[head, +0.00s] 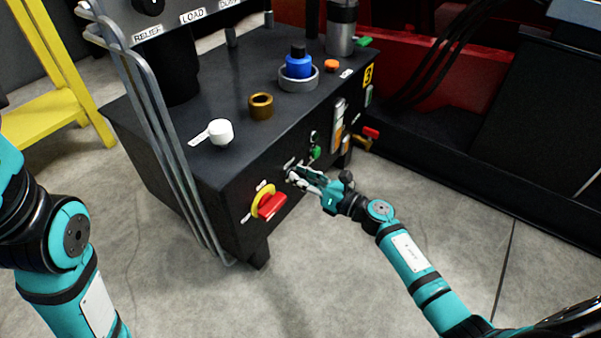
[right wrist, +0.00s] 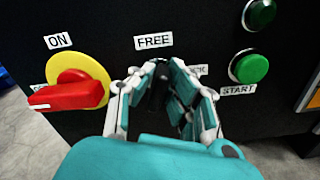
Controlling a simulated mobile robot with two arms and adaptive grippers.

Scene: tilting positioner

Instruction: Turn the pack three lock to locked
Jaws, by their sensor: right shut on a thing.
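The lock is a small black knob (right wrist: 158,88) on the front face of the black cabinet (head: 215,215), below a white FREE label (right wrist: 153,41). A second label ending in "CK" (right wrist: 198,70) is partly covered by my fingers, to the knob's right. My right gripper (head: 298,176) is at the front face and shut on the knob; in the right wrist view its fingers (right wrist: 157,76) stand on both sides of it. Most of the knob is hidden, and I cannot tell exactly where it points. My left gripper is outside the head view.
A red switch (right wrist: 68,96) on a yellow plate is left of the fingers, close by. A green START button (right wrist: 250,68) is to their right.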

